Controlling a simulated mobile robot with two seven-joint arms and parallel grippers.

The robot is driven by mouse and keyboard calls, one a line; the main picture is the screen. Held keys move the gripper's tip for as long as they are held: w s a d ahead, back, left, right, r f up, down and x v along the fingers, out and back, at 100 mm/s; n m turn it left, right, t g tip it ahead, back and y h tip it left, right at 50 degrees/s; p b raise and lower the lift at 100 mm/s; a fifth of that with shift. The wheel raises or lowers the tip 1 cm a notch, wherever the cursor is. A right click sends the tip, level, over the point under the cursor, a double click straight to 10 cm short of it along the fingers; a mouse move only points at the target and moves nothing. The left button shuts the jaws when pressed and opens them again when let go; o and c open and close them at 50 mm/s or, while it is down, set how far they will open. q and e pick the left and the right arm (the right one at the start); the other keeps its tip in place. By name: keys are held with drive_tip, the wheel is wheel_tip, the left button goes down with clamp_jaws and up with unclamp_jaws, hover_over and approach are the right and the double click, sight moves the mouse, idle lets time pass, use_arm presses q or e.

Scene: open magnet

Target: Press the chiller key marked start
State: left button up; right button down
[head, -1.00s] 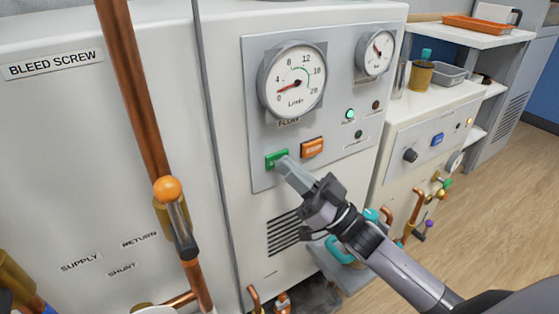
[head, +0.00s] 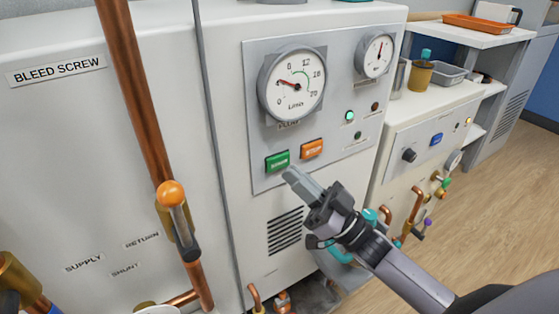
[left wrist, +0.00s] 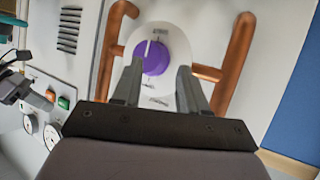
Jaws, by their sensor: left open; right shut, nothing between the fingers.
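The green key (head: 277,161), its lettering too small to read surely, sits on the chiller's grey panel (head: 262,130). The orange key (head: 312,148) is to its right. My right gripper (head: 290,174) is shut and empty, its tips just below and right of the green key, with a small gap in the picture. The green key also shows in the left wrist view (left wrist: 63,102). My left gripper (left wrist: 157,72) is open in the left wrist view, its fingers either side of a purple knob (left wrist: 154,57); I cannot tell whether they touch it.
A large flow gauge (head: 292,86) and a smaller gauge (head: 376,54) are above the keys. A green lamp (head: 350,116) is lit. A copper pipe (head: 135,90) with an orange-topped lever (head: 171,193) stands left. A side unit (head: 430,135) stands right.

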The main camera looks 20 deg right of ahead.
use_arm(q)
wheel_tip(320, 180, up, 2)
drive_tip(key=shift+r+p, duration=0.1)
drive_tip(key=shift+p, duration=0.75)
use_arm(e)
drive_tip(key=s, duration=0.4)
drive_tip(key=shift+s+d, duration=0.15)
drive_tip(key=shift+d, duration=0.15)
use_arm(q)
drive_tip(key=shift+s, duration=0.2)
